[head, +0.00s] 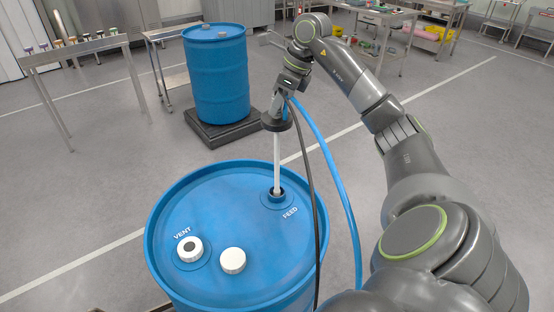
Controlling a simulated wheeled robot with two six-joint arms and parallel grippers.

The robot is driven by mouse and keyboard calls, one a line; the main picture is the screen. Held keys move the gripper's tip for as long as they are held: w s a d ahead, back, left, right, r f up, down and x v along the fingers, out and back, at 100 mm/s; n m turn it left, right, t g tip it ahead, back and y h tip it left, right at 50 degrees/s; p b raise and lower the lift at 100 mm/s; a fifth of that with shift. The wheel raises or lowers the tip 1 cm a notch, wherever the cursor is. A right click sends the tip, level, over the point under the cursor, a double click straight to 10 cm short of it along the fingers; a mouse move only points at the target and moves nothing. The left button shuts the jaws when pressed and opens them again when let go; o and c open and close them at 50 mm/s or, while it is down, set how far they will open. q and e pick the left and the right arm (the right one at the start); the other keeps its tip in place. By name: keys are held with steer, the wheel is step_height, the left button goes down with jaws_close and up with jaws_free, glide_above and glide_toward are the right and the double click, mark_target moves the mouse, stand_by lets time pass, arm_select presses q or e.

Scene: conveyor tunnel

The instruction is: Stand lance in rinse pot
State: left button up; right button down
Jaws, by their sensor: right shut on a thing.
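The lance has a white tube (277,160) below a dark collar and head. A blue hose (335,185) and a dark cable run down from its top. The tube stands near upright, with its lower end in the FEED opening (277,197) of the near blue drum (215,215); the end inside is hidden. My right gripper (281,104) is shut on the lance's head above the drum. I cannot make out a rinse pot in the head view. My left gripper is not in view.
A second blue drum (217,80) stands behind on a dark pallet (221,137). A narrow table (80,48) with small items is at left; benches are at back right.

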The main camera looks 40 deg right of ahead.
step_height(320, 180, up, 7)
steer(key=p, duration=0.5)
steer(key=shift+r, duration=0.2)
steer(key=shift+f, duration=0.2)
